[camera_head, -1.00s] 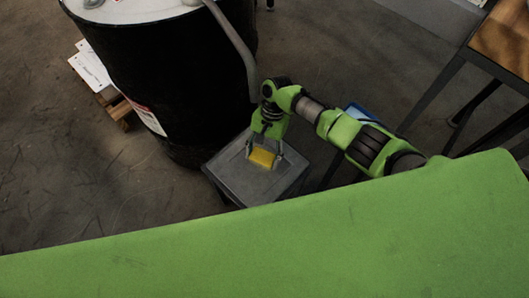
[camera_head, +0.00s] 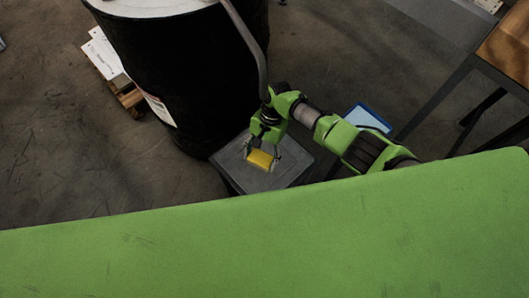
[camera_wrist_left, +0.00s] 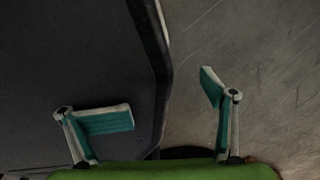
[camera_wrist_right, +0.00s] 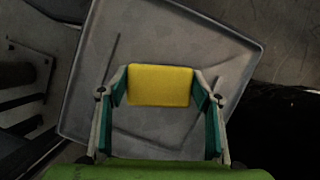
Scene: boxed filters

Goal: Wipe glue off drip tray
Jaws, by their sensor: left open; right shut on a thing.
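The grey drip tray (camera_head: 283,177) stands low beside the black drum, and it fills much of the right wrist view (camera_wrist_right: 92,80). My right gripper (camera_head: 262,156) is over the tray, shut on a yellow sponge (camera_head: 259,160). In the right wrist view the sponge (camera_wrist_right: 160,86) sits between the two fingertips, flat over the tray; whether it touches the surface I cannot tell. Thin dark streaks show on the tray on both sides of the sponge. No glue is clearly visible. My left gripper (camera_wrist_left: 168,104) is open and empty in the left wrist view, near a dark panel's edge.
The black drum (camera_head: 195,75) stands directly behind and left of the tray, with a grey pipe (camera_head: 246,38) coming down beside it. A blue-edged item (camera_head: 367,117) lies right of the tray. A wooden-topped table (camera_head: 508,45) is at the right.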

